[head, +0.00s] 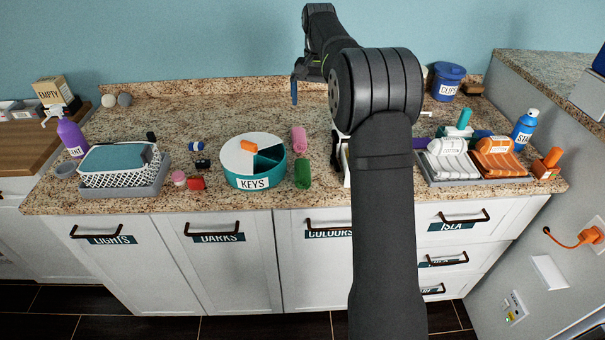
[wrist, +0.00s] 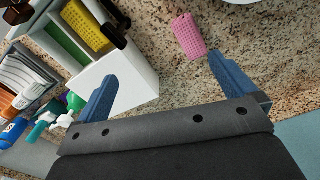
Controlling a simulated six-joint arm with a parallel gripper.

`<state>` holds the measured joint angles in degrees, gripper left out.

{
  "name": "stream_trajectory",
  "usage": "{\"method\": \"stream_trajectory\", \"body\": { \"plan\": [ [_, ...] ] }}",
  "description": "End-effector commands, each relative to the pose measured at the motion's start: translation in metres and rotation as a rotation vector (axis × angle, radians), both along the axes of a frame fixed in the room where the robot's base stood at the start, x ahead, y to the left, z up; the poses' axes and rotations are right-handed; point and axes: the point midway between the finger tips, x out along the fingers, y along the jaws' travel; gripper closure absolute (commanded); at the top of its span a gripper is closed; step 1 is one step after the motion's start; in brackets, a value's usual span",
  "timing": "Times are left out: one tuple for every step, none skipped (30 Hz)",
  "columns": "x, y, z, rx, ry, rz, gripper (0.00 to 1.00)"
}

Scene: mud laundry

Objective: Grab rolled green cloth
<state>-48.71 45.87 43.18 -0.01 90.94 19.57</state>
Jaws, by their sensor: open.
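The rolled green cloth (head: 303,173) lies on the granite counter near its front edge, just right of the round teal KEYS container, in the head view. A rolled pink cloth (head: 299,140) lies right behind it. My gripper (head: 294,91) is above the back of the counter, apart from both rolls, with one blue finger showing. In the wrist view my gripper (wrist: 160,70) has its blue fingers spread with nothing between them. The pink roll (wrist: 187,36) shows there beyond the fingers. I cannot make out the green roll in the wrist view.
The KEYS container (head: 253,183) stands close left of the green roll. A white open box (wrist: 115,82) with green and yellow contents is near the left finger in the wrist view.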

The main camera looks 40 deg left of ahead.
Motion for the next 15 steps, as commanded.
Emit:
{"method": "stream_trajectory", "body": {
  "plan": [
    [-0.011,-0.002,0.004,0.000,0.000,-0.083,0.00],
    [-0.016,-0.004,0.005,0.001,-0.001,-0.142,0.00],
    [-0.023,-0.006,0.007,0.001,-0.001,-0.221,0.00],
    [-0.028,-0.007,0.008,0.001,-0.001,-0.279,0.00],
    [-0.033,-0.009,0.009,0.000,0.000,-0.338,0.00],
    [-0.040,-0.012,0.010,0.000,0.000,-0.417,0.00],
    [-0.046,-0.013,0.011,0.000,0.000,-0.475,0.00],
    [-0.051,-0.015,0.012,0.001,0.000,-0.533,0.00],
    [-0.058,-0.018,0.013,0.001,0.000,-0.611,0.00],
    [-0.063,-0.021,0.014,0.000,0.000,-0.670,0.00],
    [-0.069,-0.023,0.015,0.000,0.000,-0.729,0.00],
    [-0.076,-0.026,0.015,0.001,0.001,-0.806,0.00],
    [-0.081,-0.028,0.016,0.001,0.001,-0.863,0.00],
    [-0.086,-0.030,0.016,0.000,0.000,-0.918,0.00],
    [-0.092,-0.033,0.017,0.000,0.000,-0.987,0.00]
  ]
}}
